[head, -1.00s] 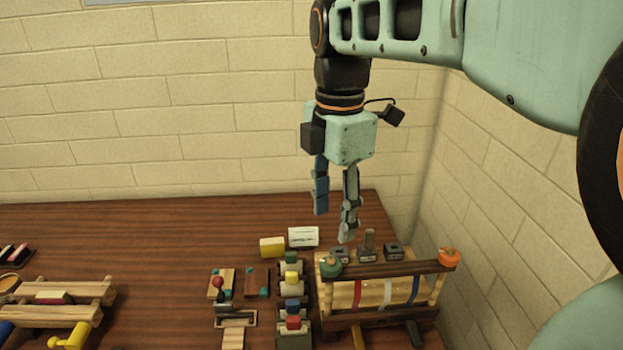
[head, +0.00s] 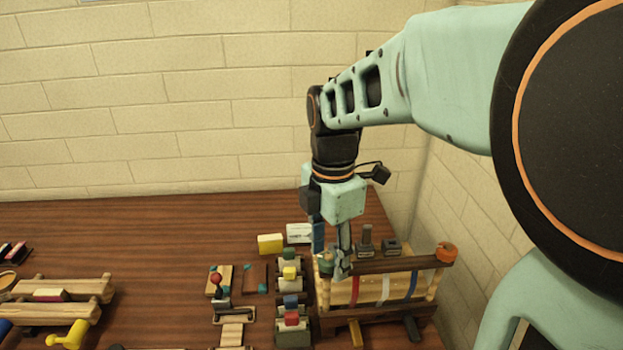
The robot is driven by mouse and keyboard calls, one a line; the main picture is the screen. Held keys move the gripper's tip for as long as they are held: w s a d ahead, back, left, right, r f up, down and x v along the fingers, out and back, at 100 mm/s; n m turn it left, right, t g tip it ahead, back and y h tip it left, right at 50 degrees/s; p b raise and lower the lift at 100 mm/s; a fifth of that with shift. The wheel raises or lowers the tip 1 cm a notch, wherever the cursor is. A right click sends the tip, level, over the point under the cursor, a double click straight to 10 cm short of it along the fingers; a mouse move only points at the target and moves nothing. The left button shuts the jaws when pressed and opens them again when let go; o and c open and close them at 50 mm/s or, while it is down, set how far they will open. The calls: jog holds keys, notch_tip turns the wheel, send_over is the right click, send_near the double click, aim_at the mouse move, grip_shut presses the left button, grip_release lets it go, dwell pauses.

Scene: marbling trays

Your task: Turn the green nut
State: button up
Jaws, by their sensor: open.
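The green nut (head: 326,266) sits at the left end of the dark top bar of a wooden press frame (head: 375,290) on the table. In the head view it is mostly hidden behind my fingers, with only a little green showing. My gripper (head: 330,262) points straight down at that nut, with its fingertips at the height of the bar. It is open, and the fingers appear to be around or just in front of the nut; I cannot tell whether they touch it. An orange nut (head: 446,252) sits at the bar's right end.
Grey metal blocks (head: 390,247) stand behind the bar. A yellow block (head: 270,244) and a white card (head: 299,233) are at the back left. A column of coloured blocks (head: 290,305) stands close left of the frame. The table (head: 150,230) is clear at the back left.

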jog(key=c, duration=1.1)
jog(key=shift+c, duration=0.3)
jog(key=shift+m, duration=0.4)
jog(key=m, duration=0.2)
jog(key=shift+m, duration=1.9)
